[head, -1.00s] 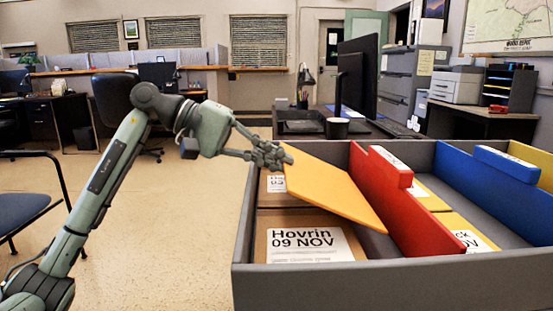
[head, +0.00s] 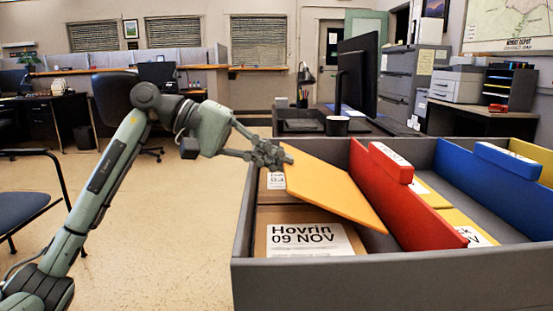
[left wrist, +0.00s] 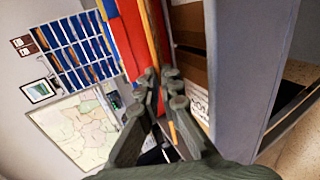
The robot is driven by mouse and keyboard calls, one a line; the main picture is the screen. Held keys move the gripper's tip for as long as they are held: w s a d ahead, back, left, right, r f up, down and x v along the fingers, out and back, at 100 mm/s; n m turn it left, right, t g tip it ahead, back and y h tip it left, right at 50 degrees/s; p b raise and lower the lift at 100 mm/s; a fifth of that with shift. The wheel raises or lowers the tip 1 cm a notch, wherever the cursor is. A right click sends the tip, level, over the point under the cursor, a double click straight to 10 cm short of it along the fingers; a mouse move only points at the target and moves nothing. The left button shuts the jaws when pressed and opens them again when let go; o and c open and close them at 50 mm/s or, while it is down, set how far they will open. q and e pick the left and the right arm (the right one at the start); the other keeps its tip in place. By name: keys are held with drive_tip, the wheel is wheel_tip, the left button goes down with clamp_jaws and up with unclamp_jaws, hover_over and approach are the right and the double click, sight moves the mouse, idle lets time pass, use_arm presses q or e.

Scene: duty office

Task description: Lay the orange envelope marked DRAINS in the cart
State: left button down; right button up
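An orange envelope (head: 335,187) slants down to the right above the left section of a grey open-topped bin (head: 350,285), which may be the cart. Its lower right end is close to the red divider (head: 405,205); I cannot tell whether they touch. No DRAINS marking shows on the visible face. My left gripper (head: 283,157) is shut on the envelope's upper left corner. In the left wrist view the fingertips (left wrist: 162,82) are close together, with a thin orange edge at them. My right gripper is not in view.
Brown packets, one labelled Hovrin 09 NOV (head: 305,240), lie in the left section under the envelope. A blue divider (head: 490,185) and a yellow one (head: 530,160) stand farther right.

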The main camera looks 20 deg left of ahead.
use_arm(q)
drive_tip(key=c, duration=1.6)
unclamp_jaws()
drive_tip(key=shift+c, duration=0.2)
drive_tip(key=v, duration=1.2)
drive_tip(key=shift+a, duration=0.1)
